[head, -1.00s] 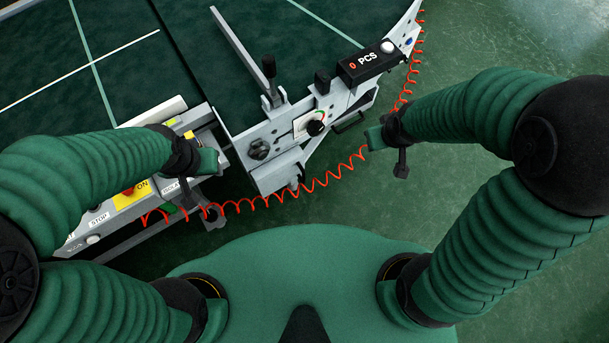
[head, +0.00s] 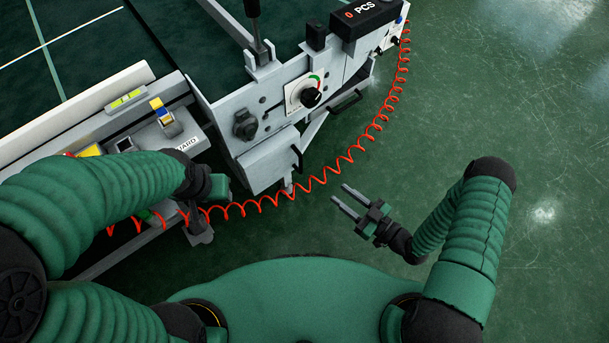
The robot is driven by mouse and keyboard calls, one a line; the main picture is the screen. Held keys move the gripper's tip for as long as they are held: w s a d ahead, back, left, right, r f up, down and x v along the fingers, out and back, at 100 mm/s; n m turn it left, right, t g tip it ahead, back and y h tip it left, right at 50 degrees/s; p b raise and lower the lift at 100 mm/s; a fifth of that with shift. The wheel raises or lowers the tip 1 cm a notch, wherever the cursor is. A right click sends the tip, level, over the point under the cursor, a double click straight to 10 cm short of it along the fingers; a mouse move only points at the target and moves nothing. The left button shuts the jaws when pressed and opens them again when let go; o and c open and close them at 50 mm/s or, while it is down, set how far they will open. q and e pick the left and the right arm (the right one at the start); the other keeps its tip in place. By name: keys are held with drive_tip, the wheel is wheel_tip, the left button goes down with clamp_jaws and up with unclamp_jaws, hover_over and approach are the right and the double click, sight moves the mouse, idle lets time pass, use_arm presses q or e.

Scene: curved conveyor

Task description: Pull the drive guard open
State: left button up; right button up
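The grey metal box (head: 264,163) low on the conveyor's end looks like the drive guard. It has a small black handle (head: 298,158) on its right side and appears closed. My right gripper (head: 340,194) is open and empty, with two parallel grey fingers pointing up and left. It is right of the box and apart from it. My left gripper (head: 217,186) is left of the box, by the panel; its fingers are not clear.
A red coiled cord (head: 318,183) hangs in a curve between the box and my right gripper. Above the box are a dial (head: 311,97), a lever (head: 257,33), a black counter (head: 364,17) and another black handle (head: 345,103). The green floor at right is clear.

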sight(301, 163)
drive_tip(key=b+x, duration=0.4)
drive_tip(key=x, duration=1.2)
drive_tip(key=shift+a+r, duration=0.15)
drive_tip(key=shift+a, duration=0.05)
drive_tip(key=shift+w+a, duration=0.2)
drive_tip(key=shift+c, duration=0.2)
clamp_jaws()
drive_tip(key=shift+d, duration=0.1)
